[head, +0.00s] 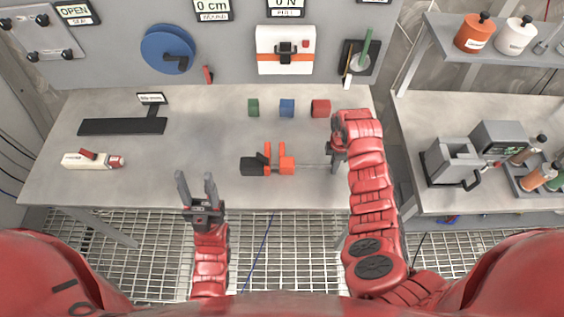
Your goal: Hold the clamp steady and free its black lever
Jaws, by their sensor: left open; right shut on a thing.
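The clamp (286,166) lies on the grey table, with orange jaws, a black part (252,166) at its left end and a thin grey bar (312,165) running right. I cannot tell the black lever apart from the other black parts at this size. My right gripper (336,164) is shut on the right end of the bar, partly hidden by my own arm. My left gripper (196,179) is open and empty over the table's front edge, left of the clamp and nearer to me, apart from it.
Green (253,107), blue (287,107) and red (320,108) blocks stand behind the clamp. A black flat stand (123,126) and a white-and-red tube (92,160) lie at the left. A side table (430,110) with a grey machine (455,160) is at the right. The table between my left gripper and the clamp is clear.

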